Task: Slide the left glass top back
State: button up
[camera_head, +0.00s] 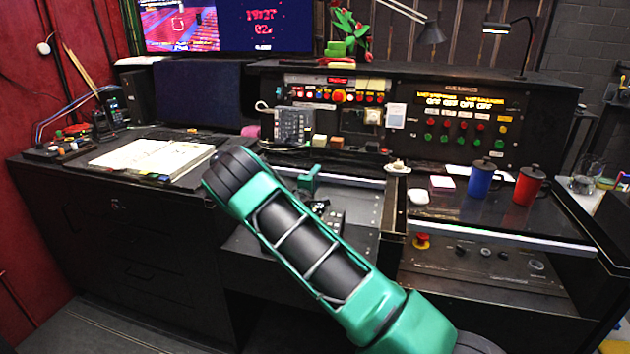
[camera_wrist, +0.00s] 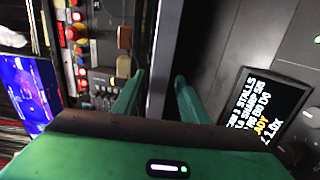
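The left glass top (camera_head: 350,168) is a dark pane in the middle of the console. Its pale metal front edge (camera_head: 350,180) lies well behind the front edge of the right glass top (camera_head: 460,207). In the head view my gripper (camera_head: 310,180) is at the left part of that edge, partly hidden by my arm. In the wrist view my gripper (camera_wrist: 160,78) has its two green fingers apart, one on each side of a metal strip (camera_wrist: 164,45). I cannot tell whether either finger touches the strip.
A blue mug (camera_head: 481,179) and a red mug (camera_head: 527,186) stand on the right glass top. A small screen (camera_wrist: 262,110) sits on the panel in front of the left top. A button panel (camera_head: 335,92) rises behind. An open book (camera_head: 150,158) lies at the left.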

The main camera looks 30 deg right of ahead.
jog(key=v, duration=1)
jog(key=shift+s+a, duration=0.1)
